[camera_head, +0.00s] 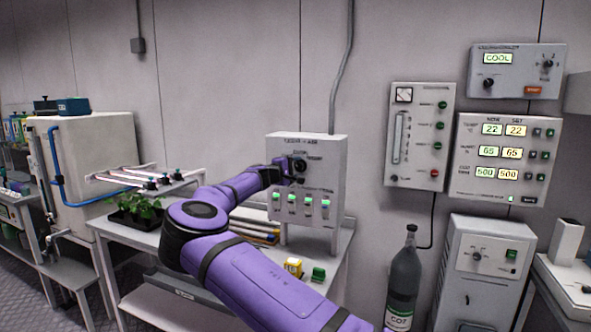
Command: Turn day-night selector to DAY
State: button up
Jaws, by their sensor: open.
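The white control box (336,160) stands on legs on the table, against the back wall. Its round black day-night selector (299,165) is on the upper front panel, with small labels too blurred to read. A row of switches with green lights (308,203) runs along the lower panel. My gripper (287,170) is at the end of my purple arm, right in front of the panel and just beside the selector. It is open. The fingertips are small and partly hidden, so I cannot tell if they touch the knob or which way the knob points.
A dark gas bottle (404,275) stands right of the table, below wall panels (506,158). A yellow item (293,267) and a green item (319,273) sit at the table front. Potted plants (137,208) and a tubed rack (150,178) are at left.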

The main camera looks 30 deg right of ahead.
jog(key=shift+a, duration=0.1)
jog(key=v, duration=1)
jog(key=shift+s+a, duration=0.2)
jog(key=shift+a, duration=0.1)
